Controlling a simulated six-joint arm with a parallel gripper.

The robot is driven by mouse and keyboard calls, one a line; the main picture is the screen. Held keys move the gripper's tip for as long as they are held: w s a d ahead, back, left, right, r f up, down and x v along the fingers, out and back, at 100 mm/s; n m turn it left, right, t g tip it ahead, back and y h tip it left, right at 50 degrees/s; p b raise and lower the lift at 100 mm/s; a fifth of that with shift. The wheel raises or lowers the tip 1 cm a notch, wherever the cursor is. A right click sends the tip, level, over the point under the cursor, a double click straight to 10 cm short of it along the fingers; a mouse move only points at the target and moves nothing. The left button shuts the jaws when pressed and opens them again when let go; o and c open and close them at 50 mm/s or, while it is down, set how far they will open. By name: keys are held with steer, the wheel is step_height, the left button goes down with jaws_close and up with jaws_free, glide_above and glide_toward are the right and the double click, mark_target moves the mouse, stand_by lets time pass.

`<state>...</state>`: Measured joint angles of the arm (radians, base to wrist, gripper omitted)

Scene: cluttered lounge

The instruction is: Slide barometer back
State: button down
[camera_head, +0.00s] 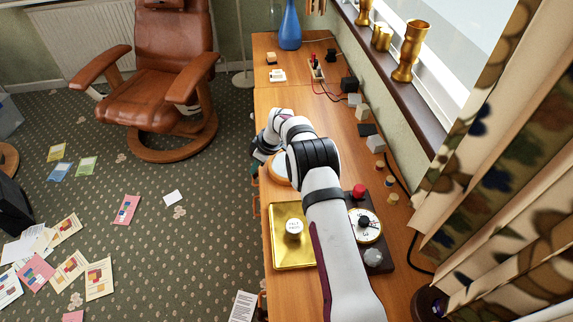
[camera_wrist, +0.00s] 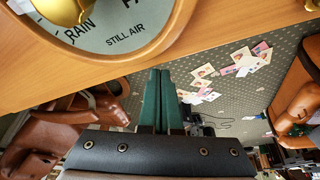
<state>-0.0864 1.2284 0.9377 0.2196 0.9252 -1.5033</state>
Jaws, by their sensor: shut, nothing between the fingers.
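The barometer is a round dial in a wooden rim. In the head view its rim (camera_head: 277,172) shows on the table near the left edge, largely hidden by my arm. In the head view my gripper (camera_head: 257,165) is mostly hidden by the wrist.
The wooden table (camera_head: 262,101) runs along the window. A gold tray (camera_head: 283,255) and a dark panel with a red knob (camera_head: 359,190) lie nearer. A blue vase (camera_head: 290,27) stands at the far end. A brown armchair (camera_head: 170,85) stands left. Papers lie on the carpet.

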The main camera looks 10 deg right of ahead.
steer(key=shift+d, duration=0.25)
steer(key=shift+a, duration=0.15)
step_height(320, 180, up, 7)
steer(key=a, duration=0.1)
stand_by(0.8)
steer(key=shift+a, duration=0.1)
